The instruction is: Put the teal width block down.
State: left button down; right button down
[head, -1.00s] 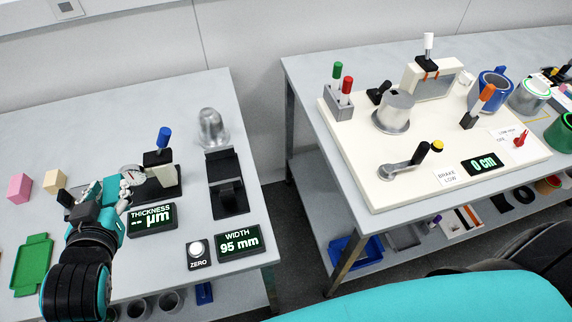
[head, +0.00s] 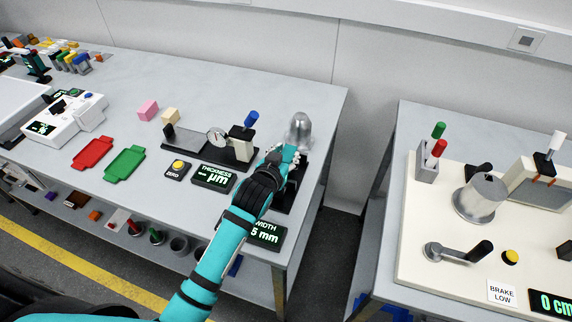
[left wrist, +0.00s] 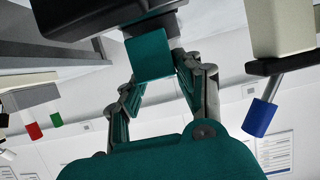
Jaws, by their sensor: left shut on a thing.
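The teal width block (left wrist: 148,55) shows in the left wrist view as a teal square face between my fingers. My left gripper (left wrist: 152,72) is shut on it; it also shows in the head view (head: 288,155), at the width gauge. The width gauge (head: 283,200) is a black stand with a silver dome (head: 299,132) behind it. A dark body, apparently gauge, lies right beside the block in the wrist view; I cannot tell whether they touch. In the head view, gripper and forearm hide most of the block and part of the width display (head: 267,236). My right gripper is out of view.
The thickness gauge (head: 240,145) with its blue-topped lever (head: 251,118) stands close left of my gripper. Its display (head: 213,178) is in front. A green tray (head: 125,163), red tray (head: 93,152) and pink block (head: 148,110) lie farther left. A gap separates the right bench.

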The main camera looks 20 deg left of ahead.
pick_arm(q)
jog(key=shift+d+f, duration=0.2)
jog(key=shift+f, duration=1.05)
jog(key=shift+a+f, duration=0.1)
jog(key=shift+f, duration=0.4)
jog(key=shift+f, duration=0.1)
jog(key=c, duration=0.9)
grip_release()
jog(key=shift+s, duration=0.1)
jog(key=v, duration=1.2)
jog(key=shift+b, duration=0.4)
